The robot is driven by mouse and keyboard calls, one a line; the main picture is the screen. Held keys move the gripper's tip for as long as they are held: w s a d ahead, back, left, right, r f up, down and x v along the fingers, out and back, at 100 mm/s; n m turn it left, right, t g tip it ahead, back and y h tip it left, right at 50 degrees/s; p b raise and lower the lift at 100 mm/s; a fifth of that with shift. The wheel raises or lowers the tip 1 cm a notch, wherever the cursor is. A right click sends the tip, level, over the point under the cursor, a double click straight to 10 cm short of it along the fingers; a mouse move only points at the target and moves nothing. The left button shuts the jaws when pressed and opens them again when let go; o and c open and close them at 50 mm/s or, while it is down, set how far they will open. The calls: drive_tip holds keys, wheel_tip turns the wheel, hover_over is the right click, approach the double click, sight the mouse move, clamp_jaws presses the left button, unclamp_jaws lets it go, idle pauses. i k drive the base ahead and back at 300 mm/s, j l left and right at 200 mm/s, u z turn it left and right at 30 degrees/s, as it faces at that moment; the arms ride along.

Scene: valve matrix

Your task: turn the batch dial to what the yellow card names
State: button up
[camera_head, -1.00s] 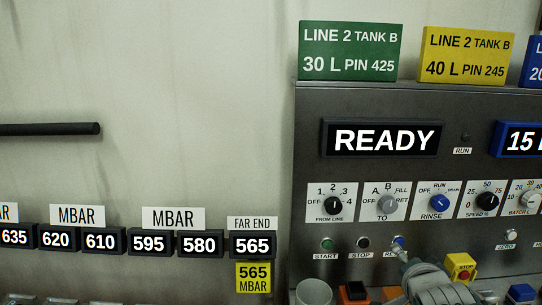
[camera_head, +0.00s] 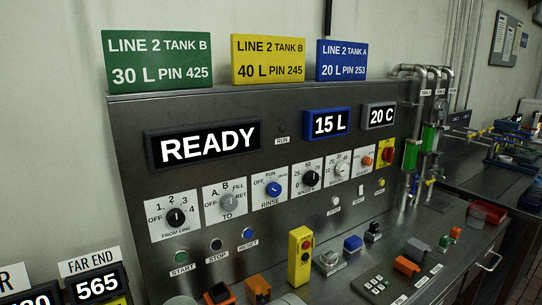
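The yellow card (camera_head: 268,59) stands on top of the control panel between a green and a blue card. It reads LINE 2 TANK B, 40 L, PIN 245. The batch dial (camera_head: 342,169) is a pale knob on a white plate, in the row of dials right of the speed dial. Its scale and pointer are too small to read surely. The blue-framed display (camera_head: 327,123) above it shows 15 L. My gripper is not in view.
The green card (camera_head: 159,61) reads 30 L; the blue card (camera_head: 342,60) reads 20 L, TANK A. The main display (camera_head: 207,143) shows READY. A yellow button box (camera_head: 300,256) stands before the panel. Other small boxes and a keypad (camera_head: 376,284) crowd the bench. Pipes (camera_head: 411,150) rise at right.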

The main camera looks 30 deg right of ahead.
sight(341, 169)
drive_tip(key=k+l, duration=0.25)
drive_tip(key=k+l+z, duration=0.1)
drive_tip(key=l, duration=0.35)
drive_tip(key=k+l, duration=0.3)
drive_tip(key=l+z, duration=0.15)
drive_tip(key=l, duration=0.5)
drive_tip(key=l+z, duration=0.15)
drive_tip(key=l, duration=0.5)
drive_tip(key=i+l, duration=0.15)
drive_tip(key=i, duration=0.25)
drive_tip(key=i+l+z, duration=0.15)
drive_tip(key=i, duration=0.25)
